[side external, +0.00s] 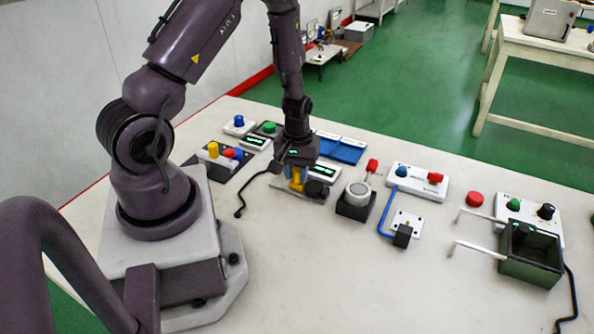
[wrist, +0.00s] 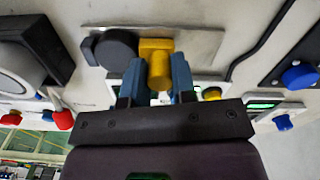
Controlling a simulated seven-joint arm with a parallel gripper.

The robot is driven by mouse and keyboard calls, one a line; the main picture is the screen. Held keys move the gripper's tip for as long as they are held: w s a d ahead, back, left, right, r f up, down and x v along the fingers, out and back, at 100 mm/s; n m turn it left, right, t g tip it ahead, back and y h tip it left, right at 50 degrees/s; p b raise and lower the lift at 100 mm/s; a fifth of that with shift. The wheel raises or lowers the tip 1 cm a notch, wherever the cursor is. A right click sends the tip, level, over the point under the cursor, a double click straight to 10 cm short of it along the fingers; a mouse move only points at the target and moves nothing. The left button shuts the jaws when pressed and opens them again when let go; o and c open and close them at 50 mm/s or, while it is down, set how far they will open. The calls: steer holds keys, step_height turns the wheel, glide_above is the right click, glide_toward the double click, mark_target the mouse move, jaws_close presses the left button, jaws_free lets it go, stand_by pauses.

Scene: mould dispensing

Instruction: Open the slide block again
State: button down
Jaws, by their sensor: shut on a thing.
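The slide block is a yellow piece (wrist: 155,45) with a round yellow handle (wrist: 160,72), on a grey metal plate (wrist: 202,45). A dark round part (wrist: 115,48) sits right beside the yellow block on that plate. My gripper (wrist: 157,77) points down with its two blue-grey fingers shut on the yellow handle, one on each side. In the side external view my gripper (side external: 297,184) is low over the table at the plate, and the dark round part (side external: 316,189) shows just right of it. The fingers and wrist hide much of the yellow block there.
A dark block with a light round top (side external: 358,192) stands close to the right, with a red-tipped lever (side external: 372,165) behind it. Blue trays (side external: 343,149) lie behind my gripper. A panel with yellow, red and blue parts (side external: 222,154) is left. The front of the white table is clear.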

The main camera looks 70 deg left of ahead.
mark_target(288, 184)
steer(key=shift+s+a, duration=0.85)
steer(key=c, duration=0.9)
jaws_free()
steer(key=shift+c, duration=0.2)
steer(key=shift+w+r, duration=0.1)
steer(key=shift+r, duration=0.3)
step_height(288, 184, up, 12)
